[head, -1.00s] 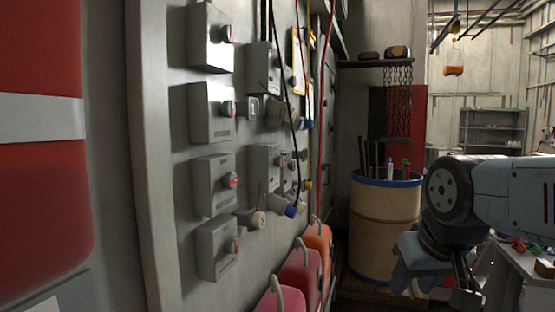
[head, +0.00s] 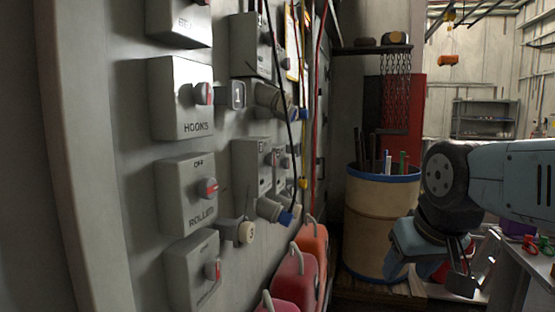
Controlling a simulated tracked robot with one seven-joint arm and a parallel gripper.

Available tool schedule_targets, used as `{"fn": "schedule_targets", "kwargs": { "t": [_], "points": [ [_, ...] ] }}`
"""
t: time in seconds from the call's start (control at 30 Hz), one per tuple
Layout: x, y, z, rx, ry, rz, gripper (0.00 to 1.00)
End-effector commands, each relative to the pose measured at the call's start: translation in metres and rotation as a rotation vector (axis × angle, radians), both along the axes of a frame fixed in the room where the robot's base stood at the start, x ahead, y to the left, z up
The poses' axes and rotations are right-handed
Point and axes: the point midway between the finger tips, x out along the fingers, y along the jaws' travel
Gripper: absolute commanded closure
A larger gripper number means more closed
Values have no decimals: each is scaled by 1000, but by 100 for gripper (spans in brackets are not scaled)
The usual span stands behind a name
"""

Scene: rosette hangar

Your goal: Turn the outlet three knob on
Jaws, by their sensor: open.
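A wall panel on the left carries grey switch boxes with red and grey knobs. The near column has a box marked HOOKS (head: 178,110), a box marked ROLLER (head: 183,205) and a lower box (head: 188,275) whose label I cannot read. A second column behind it holds an upper box (head: 246,45) and a lower box (head: 250,170), beside round outlet sockets. One socket (head: 246,232) seems to bear a 3 on its face. I cannot tell which knob belongs to outlet three. My gripper (head: 461,281) is open and empty at the right, well away from the panel.
Pink and red canisters (head: 298,280) stand below the panel. A blue-rimmed barrel (head: 378,225) with tools stands ahead. Cables (head: 318,100) hang along the wall. A cluttered table (head: 520,262) is at the right, and a shelf (head: 372,49) juts out above the barrel.

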Motion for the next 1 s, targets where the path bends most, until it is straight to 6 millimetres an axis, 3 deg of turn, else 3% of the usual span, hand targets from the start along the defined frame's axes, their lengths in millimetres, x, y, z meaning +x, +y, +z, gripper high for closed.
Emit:
{"fn": "schedule_targets", "kwargs": {
  "t": [0.13,0.27,0.53,0.8,1.0],
  "points": [
    [17,7,11,32,38,66,31],
    [46,25,30,93,80,187,31],
    [126,65,76,275,68,507,31],
    [218,86,126,460,-123,828,31],
    [276,85,157,546,-330,1001,31]
  ]
}}
